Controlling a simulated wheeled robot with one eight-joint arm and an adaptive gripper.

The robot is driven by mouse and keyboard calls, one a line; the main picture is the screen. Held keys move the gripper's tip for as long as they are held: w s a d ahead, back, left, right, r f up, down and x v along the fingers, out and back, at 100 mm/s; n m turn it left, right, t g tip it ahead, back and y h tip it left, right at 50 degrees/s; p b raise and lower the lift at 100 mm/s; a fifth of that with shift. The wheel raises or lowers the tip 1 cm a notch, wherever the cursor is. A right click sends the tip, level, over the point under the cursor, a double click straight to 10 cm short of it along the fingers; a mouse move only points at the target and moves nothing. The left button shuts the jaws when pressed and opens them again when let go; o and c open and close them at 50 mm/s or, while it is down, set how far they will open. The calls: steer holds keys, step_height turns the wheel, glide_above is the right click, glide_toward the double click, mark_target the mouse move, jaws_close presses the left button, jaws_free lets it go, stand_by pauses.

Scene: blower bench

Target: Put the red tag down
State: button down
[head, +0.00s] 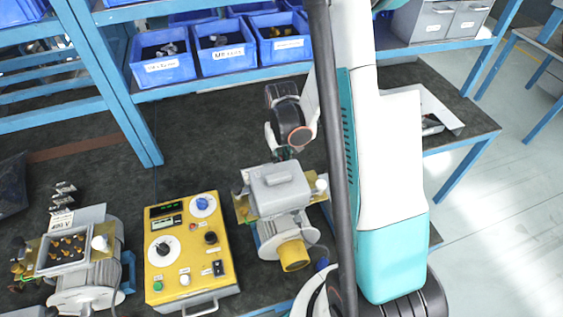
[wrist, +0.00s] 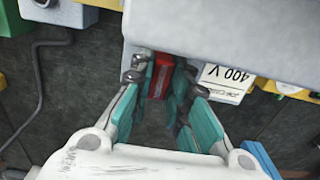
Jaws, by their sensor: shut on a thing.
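The red tag (wrist: 162,76) shows in the wrist view as a small red block between the fingers of my gripper (wrist: 165,80). The fingers are shut on it. Its far end lies close to the edge of a grey housing, and I cannot tell whether they touch. In the head view my gripper (head: 284,153) points down just behind the motor with the grey lidded box (head: 278,188). The tag is not clearly visible there.
A yellow control panel (head: 188,255) stands left of that motor. An open-boxed motor (head: 75,255) stands further left. Blue bins (head: 226,55) line the shelf behind. Dark bench top (head: 215,125) is clear behind the panel. A white card marked 400 V (wrist: 226,83) is right of the fingers.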

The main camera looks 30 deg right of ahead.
steer(key=shift+f, duration=0.35)
steer(key=shift+f, duration=0.2)
steer(key=c, duration=1.5)
jaws_free()
steer(key=shift+c, duration=0.2)
steer(key=shift+r, duration=0.1)
step_height(320, 180, up, 12)
steer(key=p, duration=0.1)
steer(key=shift+p, duration=0.35)
steer(key=shift+r, duration=0.1)
